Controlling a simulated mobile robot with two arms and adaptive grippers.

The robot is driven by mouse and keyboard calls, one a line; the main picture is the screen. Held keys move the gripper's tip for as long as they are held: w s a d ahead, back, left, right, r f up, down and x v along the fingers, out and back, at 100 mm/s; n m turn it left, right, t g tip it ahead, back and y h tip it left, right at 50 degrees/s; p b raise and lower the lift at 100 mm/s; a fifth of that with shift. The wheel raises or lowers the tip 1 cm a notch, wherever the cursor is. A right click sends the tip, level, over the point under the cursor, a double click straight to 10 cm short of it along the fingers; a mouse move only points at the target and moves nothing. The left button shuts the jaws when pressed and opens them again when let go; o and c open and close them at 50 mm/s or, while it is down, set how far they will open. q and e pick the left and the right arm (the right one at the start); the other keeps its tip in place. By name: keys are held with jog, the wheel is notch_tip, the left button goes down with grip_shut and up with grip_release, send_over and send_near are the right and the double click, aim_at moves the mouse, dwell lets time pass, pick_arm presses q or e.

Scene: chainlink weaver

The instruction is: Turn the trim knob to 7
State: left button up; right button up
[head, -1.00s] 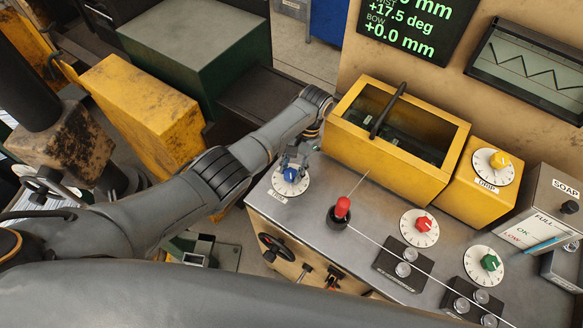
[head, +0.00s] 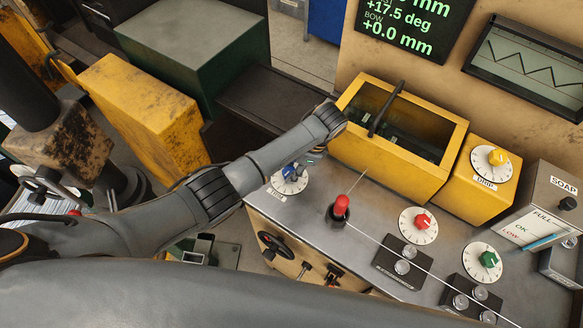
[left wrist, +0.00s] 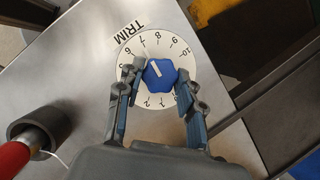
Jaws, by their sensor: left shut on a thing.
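The trim knob (head: 289,173) is blue and sits on a white numbered dial (head: 291,186) at the left end of the metal bench top. In the left wrist view the blue knob (left wrist: 160,73) shows a white pointer line slanting to the upper left, roughly toward the 6 and 7 marks; the exact reading is hard to tell. The word TRIM (left wrist: 128,30) is printed beside the dial. My left gripper (left wrist: 159,71) has one finger on each side of the knob and is shut on it. It partly covers the dial in the head view. My right gripper is not in view.
A red-topped black post (head: 341,207) stands right of the trim dial, with a wire running from it. A yellow open box (head: 441,168) stands behind. Red (head: 422,221), green (head: 488,259) and yellow (head: 497,158) knobs are farther right. A display (head: 410,25) reads +17.5 deg and +0.0 mm.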

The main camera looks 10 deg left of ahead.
pick_arm(q)
jog(key=shift+m, duration=0.3)
dwell(0.4)
jog(key=o, duration=1.2)
jog(key=shift+c, duration=0.2)
jog(key=s+v, duration=0.1)
jog(key=v, duration=0.6)
jog(key=shift+w+r, duration=0.25)
jog(key=shift+w, duration=0.2)
jog(key=shift+s+d+f, duration=0.1)
